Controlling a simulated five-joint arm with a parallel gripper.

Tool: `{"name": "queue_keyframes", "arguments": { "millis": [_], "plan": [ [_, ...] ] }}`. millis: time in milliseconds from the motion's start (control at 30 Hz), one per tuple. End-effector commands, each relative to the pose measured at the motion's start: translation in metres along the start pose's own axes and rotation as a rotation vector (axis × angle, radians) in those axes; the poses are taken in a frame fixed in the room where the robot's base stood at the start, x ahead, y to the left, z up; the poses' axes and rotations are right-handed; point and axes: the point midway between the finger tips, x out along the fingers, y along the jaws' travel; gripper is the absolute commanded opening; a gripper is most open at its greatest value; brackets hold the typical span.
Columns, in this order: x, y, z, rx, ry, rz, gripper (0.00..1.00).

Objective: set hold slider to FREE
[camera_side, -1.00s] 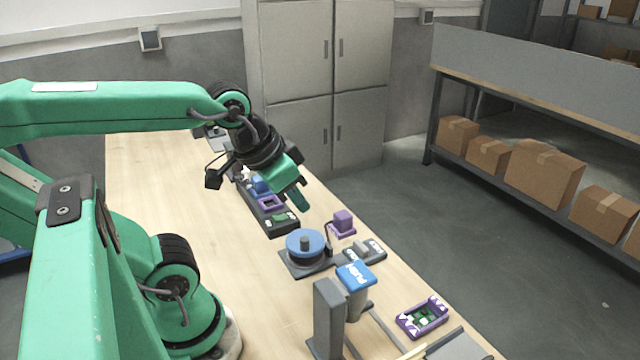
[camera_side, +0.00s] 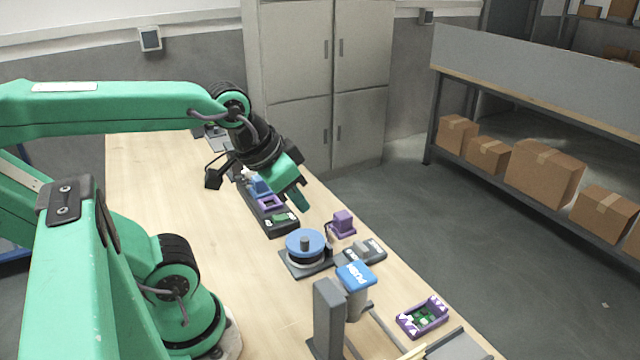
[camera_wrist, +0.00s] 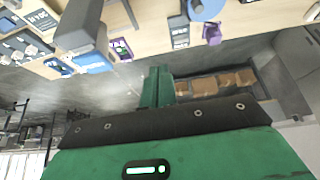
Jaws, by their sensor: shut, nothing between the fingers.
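A small grey slider plate (camera_side: 361,252) with white lettering at its ends and a pale knob lies right of the blue round dial. Its lettering is too small to read, so I cannot tell which end the knob is at. A dark plate with white lettering (camera_wrist: 179,32), likely the same one, shows at the top of the wrist view. My gripper (camera_side: 302,203) is shut and empty, raised above the table behind the dial, apart from the slider plate. Its closed green fingers (camera_wrist: 156,80) show in the wrist view.
The blue dial (camera_side: 305,243), a purple block (camera_side: 342,222) and a blue-topped PUSH post (camera_side: 355,276) stand close around the plate. A purple tray (camera_side: 422,318) lies nearer the camera. A dark panel with several parts (camera_side: 270,212) is below my gripper.

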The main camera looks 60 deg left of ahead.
Motion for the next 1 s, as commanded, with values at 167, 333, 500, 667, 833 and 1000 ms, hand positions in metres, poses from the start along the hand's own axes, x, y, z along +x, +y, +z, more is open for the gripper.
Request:
{"name": "queue_keyframes", "arguments": {
  "millis": [167,333,500,667,833,1000],
  "plan": [
    [0.000,0.000,0.000,0.000,0.000,0.000,0.00],
    [0.000,0.000,0.000,0.000,0.000,0.000,0.08],
    [0.001,-0.001,-0.003,0.000,-0.007,-0.001,0.41],
    [0.006,-0.002,-0.010,0.000,-0.033,-0.004,0.65],
    [0.018,-0.006,-0.026,0.000,-0.080,-0.009,0.65],
    [0.035,-0.011,-0.043,0.002,-0.138,-0.014,0.65]
  ]
}}
